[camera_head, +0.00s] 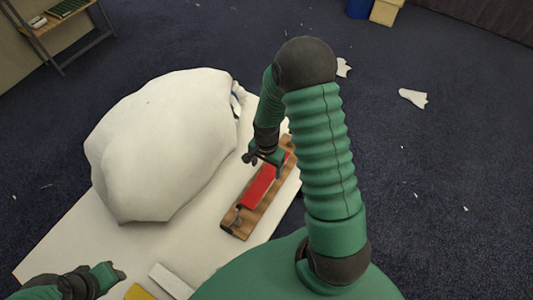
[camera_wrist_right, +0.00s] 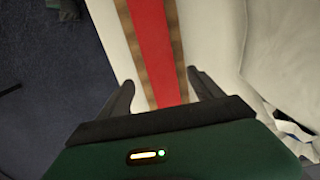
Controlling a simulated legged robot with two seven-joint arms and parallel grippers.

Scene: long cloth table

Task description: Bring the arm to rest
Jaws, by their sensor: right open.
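My right arm (camera_head: 326,150) arches up from the lower right and bends down over the table. Its gripper (camera_head: 262,158) is just above or beside a wooden board with a red strip (camera_head: 258,187). In the right wrist view my right gripper (camera_wrist_right: 160,80) is open, its fingers apart on either side of the red strip (camera_wrist_right: 153,45), with nothing held. I cannot tell whether it touches the board. My left gripper (camera_head: 108,276) shows at the lower left; its jaws are not clear.
A large white bulky sack (camera_head: 160,145) covers much of the white table (camera_head: 60,245), left of the board. A white block (camera_head: 170,281) and a yellow piece (camera_head: 138,292) lie near the front. White scraps (camera_head: 413,97) lie on the dark carpet. A small side table (camera_head: 60,20) stands far left.

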